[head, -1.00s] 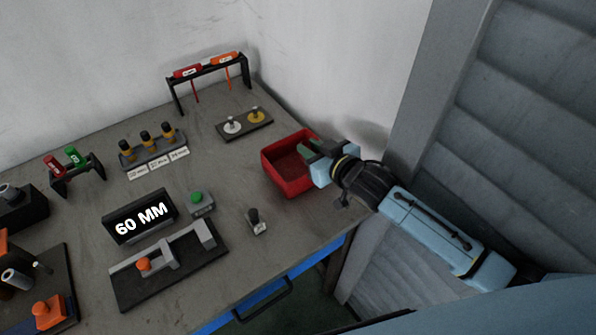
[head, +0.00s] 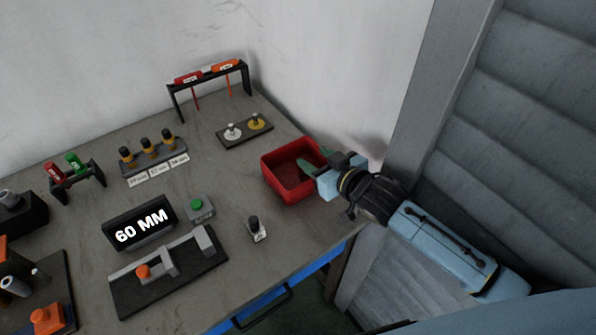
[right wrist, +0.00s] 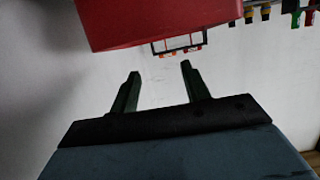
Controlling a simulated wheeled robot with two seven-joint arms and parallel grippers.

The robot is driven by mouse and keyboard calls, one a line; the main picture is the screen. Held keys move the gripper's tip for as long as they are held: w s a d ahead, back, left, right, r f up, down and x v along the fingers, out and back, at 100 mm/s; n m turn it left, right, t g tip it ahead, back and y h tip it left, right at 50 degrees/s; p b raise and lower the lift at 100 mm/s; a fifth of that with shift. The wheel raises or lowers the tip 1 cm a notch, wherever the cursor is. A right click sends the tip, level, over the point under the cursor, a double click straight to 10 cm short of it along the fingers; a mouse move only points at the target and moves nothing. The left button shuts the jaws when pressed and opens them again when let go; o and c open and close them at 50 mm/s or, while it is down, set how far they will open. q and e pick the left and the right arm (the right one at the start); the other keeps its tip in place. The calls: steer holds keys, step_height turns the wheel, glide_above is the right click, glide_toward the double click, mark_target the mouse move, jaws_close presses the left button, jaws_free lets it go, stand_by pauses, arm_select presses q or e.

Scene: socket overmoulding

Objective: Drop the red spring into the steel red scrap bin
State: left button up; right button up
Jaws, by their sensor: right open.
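The red scrap bin (head: 290,193) stands near the right back edge of the table. It also fills the upper part of the right wrist view (right wrist: 165,20). My right gripper (head: 315,161) is at the bin's right rim, its green fingers reaching toward the opening. In the right wrist view its fingers (right wrist: 159,78) are apart, with nothing between them. I cannot make out a red spring in either view; part of the bin's inside is hidden. My left gripper is not in view.
Behind the bin are a plate with two knobs (head: 245,131) and a screwdriver rack (head: 211,75). A small dark-capped block (head: 257,231) stands in front of it. Left are a 60 MM display (head: 140,226) and a slide fixture (head: 170,272). A wall and grey shutter close off the right.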

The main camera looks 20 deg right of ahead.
steer(key=v, duration=1.1)
steer(key=shift+p, duration=0.45)
steer(key=shift+r, duration=0.1)
steer(key=s+f+m+g+h, duration=0.1)
steer(key=s+f+g+h, duration=0.15)
steer(key=s, duration=0.35)
steer(key=s+d+f+g+h, duration=0.1)
steer(key=s+f+g, duration=0.3)
steer(key=s, duration=0.2)
steer(key=s+f+m+g+h, duration=0.1)
steer(key=s+f+g, duration=0.25)
steer(key=s, duration=0.25)
step_height(320, 180, down, 23)
steer(key=s+g, duration=0.2)
steer(key=s+d+f, duration=0.3)
steer(key=s+f, duration=1.2)
steer(key=s, duration=0.1)
steer(key=shift+d+g, duration=0.15)
steer(key=shift+g, duration=0.25)
